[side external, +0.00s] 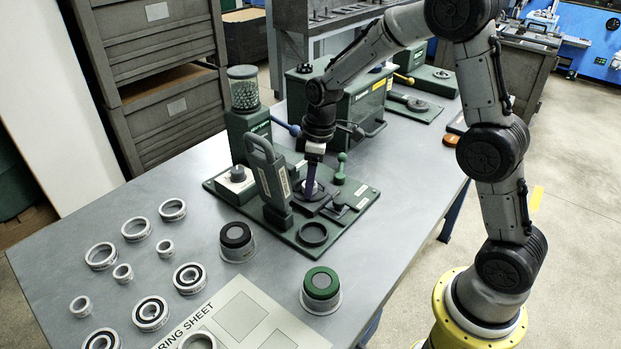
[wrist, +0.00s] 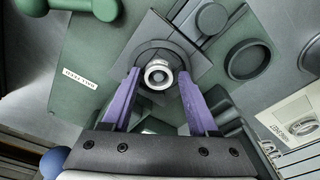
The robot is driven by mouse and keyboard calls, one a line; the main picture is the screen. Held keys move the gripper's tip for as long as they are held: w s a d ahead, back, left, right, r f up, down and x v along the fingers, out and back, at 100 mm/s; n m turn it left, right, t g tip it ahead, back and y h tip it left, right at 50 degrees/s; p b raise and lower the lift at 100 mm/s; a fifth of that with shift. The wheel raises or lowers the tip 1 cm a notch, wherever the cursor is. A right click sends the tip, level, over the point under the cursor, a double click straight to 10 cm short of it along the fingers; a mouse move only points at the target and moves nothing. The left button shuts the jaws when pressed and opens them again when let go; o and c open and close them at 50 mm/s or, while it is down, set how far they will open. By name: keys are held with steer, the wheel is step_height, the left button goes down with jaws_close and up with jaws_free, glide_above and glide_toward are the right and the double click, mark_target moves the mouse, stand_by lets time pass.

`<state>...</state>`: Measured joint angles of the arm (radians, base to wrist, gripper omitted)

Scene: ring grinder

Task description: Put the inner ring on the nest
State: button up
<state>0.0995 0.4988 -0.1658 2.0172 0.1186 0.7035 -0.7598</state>
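The inner ring (wrist: 158,86) is a small bright metal ring, seen from above between my fingertips in the wrist view. It stands at the middle of a dark round seat, the nest (wrist: 158,49), on the green fixture plate. My gripper (wrist: 159,73) has two purple fingers, one on each side of the ring, with a visible gap on both sides. It is open and points down. In the side view my gripper (side external: 309,194) is low over the nest area and hides most of the ring. Whether the ring is fully seated cannot be told.
The green fixture (side external: 358,200) carries an upright handle (side external: 268,172), a ball hopper (side external: 243,88) and a green knob lever (side external: 341,168) close around my gripper. An empty dark round recess (side external: 313,234) lies in front. Several loose rings and bearings (side external: 150,313) lie at the table's left.

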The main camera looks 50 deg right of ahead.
steer(key=shift+w+d, duration=0.1)
steer(key=shift+r, duration=0.25)
step_height(320, 180, up, 12)
steer(key=s, duration=0.1)
steer(key=s+a+r+m+t, duration=0.1)
steer(key=s+m+t, duration=0.1)
steer(key=s, duration=1)
steer(key=s+a+r+m+t, duration=0.1)
steer(key=s+m, duration=0.3)
steer(key=s, duration=0.9)
steer(key=shift+a+m+t+h, duration=0.3)
steer(key=shift+a+t+h, duration=0.1)
steer(key=shift+t, duration=0.3)
